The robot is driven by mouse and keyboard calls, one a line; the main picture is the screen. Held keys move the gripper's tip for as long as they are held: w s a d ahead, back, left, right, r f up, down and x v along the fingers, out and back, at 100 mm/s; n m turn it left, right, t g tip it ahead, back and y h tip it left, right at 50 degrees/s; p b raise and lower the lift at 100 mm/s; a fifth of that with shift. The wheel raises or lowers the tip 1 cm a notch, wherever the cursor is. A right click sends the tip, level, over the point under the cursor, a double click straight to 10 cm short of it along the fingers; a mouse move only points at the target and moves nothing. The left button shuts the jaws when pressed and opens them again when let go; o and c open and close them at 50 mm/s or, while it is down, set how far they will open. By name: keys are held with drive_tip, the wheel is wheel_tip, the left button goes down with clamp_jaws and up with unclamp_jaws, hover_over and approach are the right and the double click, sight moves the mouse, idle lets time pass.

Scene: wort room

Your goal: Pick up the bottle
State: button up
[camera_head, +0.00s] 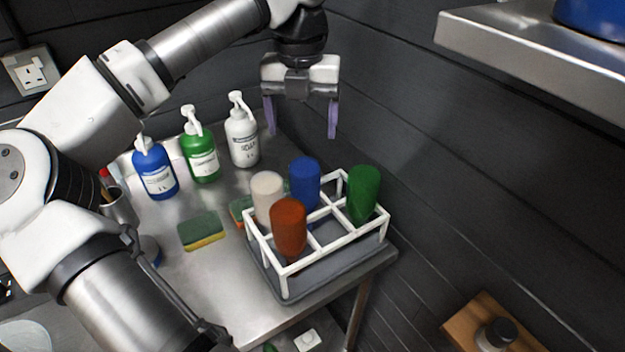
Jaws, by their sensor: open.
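Several bottles stand on the metal table (232,302). A blue pump bottle (158,172), a green pump bottle (203,160) and a white pump bottle (243,140) form a row at the back. A white rack (327,255) at the table's right holds a white bottle (267,195), an orange bottle (289,228), a blue bottle (305,184) and a green bottle (364,194), which look upside down. I cannot tell which bottle is meant. My gripper (300,130) points down, open and empty, with its purple fingers apart. In the picture it is above the rack and right of the white pump bottle.
A sponge (201,230) lies left of the rack, and another is partly hidden behind it. A metal cup (120,208) stands at the left. A metal shelf (530,60) juts out at the upper right. A dark panelled wall is close behind the table.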

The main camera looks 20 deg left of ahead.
sight(302, 166)
drive_tip(key=f+b, duration=0.5)
drive_tip(key=f, duration=0.3)
drive_tip(key=shift+s+f, duration=0.2)
drive_tip(key=f+b, duration=0.1)
drive_tip(key=f, duration=0.1)
drive_tip(key=f+b, duration=0.2)
drive_tip(key=f, duration=0.1)
drive_tip(key=shift+w+d+f, duration=0.1)
drive_tip(key=shift+w, duration=0.1)
drive_tip(key=c, duration=1.2)
